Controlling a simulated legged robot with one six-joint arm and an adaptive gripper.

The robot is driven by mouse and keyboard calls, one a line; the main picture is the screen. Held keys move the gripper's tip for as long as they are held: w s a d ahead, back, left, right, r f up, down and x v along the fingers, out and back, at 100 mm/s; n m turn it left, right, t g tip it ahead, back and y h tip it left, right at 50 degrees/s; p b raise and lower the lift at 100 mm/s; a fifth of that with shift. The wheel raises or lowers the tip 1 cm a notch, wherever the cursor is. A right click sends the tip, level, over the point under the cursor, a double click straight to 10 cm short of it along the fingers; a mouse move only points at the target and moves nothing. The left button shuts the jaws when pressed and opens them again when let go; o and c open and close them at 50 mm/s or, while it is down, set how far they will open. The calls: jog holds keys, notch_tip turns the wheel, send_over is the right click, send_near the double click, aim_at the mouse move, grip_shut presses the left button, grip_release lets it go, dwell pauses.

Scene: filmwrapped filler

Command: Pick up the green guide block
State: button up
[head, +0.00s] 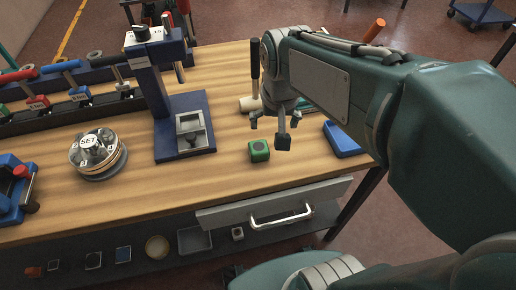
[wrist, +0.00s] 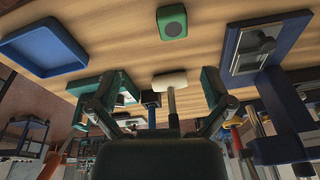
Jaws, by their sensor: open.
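The green guide block (head: 259,150) is a small cube with a dark round mark on top. It stands on the wooden workbench (head: 140,198), near its front edge. It also shows at the top of the wrist view (wrist: 172,22), outside the space between the fingers. My gripper (head: 268,130) is open and empty above the bench, a little behind and to the right of the block in the head view. Its two spread fingers show in the wrist view (wrist: 160,88). I see no contact with the block.
A blue tray (head: 342,139) lies right of the block. A dark blue press stand (head: 183,112) stands to its left, with a round tin (head: 98,155) farther left. A drawer (head: 235,216) sticks out below the front edge.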

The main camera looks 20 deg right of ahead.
jog(key=m+g, duration=0.1)
jog(key=g, duration=0.1)
send_near(258, 147)
jog(key=shift+w+d+f, duration=0.2)
jog(key=shift+w+d, duration=0.15)
notch_tip(258, 147, down, 5)
jog(key=shift+f, duration=0.15)
jog(key=shift+s+a+f, duration=0.1)
jog(key=shift+a+f, duration=0.05)
jog(key=shift+f, duration=1.2)
jog(key=shift+s+a+f, duration=0.1)
jog(key=shift+a+f, duration=0.05)
jog(key=shift+f, duration=1.2)
jog(key=c, duration=1.2)
